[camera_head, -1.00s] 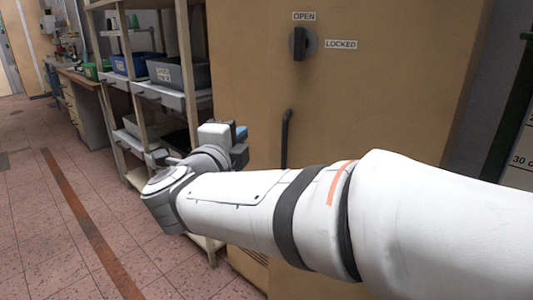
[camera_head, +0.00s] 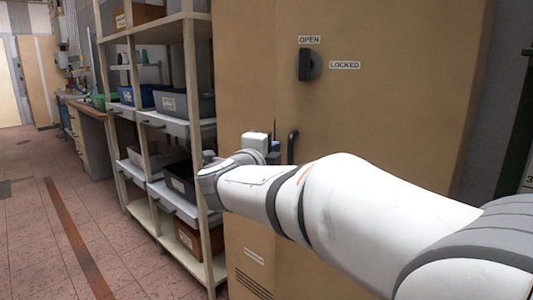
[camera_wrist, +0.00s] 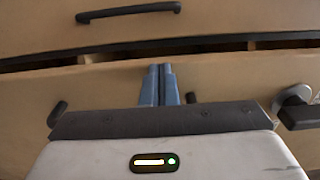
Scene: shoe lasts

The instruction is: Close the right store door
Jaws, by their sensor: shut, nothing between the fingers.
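The tan store cabinet shows in the head view, with a vertical seam between its doors. Its right store door (camera_head: 385,130) carries a dark knob (camera_head: 309,65) between OPEN and LOCKED labels and a black upright handle (camera_head: 292,147). In the wrist view a dark uneven gap (camera_wrist: 225,46) runs between the left door (camera_wrist: 225,20), with its own handle (camera_wrist: 128,12), and the right door (camera_wrist: 235,72). The knob also shows there (camera_wrist: 297,107). My gripper (camera_wrist: 159,68) is shut and empty, its fingertips over the right door near the gap. I cannot tell whether they touch.
An open shelf rack (camera_head: 201,120) with grey, blue and brown bins stands directly left of the cabinet. A workbench (camera_head: 88,135) is farther back. The tiled floor (camera_head: 75,225) at left is clear. A dark green frame (camera_head: 516,130) stands at right.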

